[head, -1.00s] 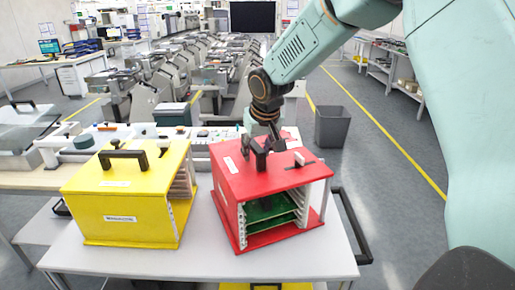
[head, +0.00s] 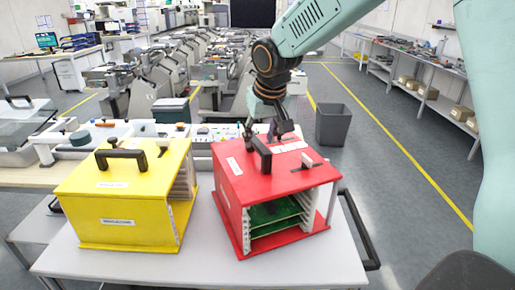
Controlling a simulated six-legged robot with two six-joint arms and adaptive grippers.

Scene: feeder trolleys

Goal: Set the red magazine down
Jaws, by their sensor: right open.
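The red magazine (head: 231,202) stands upright on the white trolley top (head: 205,262), its open front showing green boards (head: 275,211) in slots. Its black handle (head: 262,154) is on top. My right gripper (head: 268,134) is open just above and behind the handle, with its fingers apart. Whether a finger still touches the handle, I cannot tell. My left gripper is not in view.
A yellow magazine (head: 128,217) stands to the left of the red one, with a gap between them. A black trolley handle (head: 359,231) sticks out at the right edge. A bench with parts (head: 28,177) lies behind. A grey bin (head: 332,125) stands on the floor.

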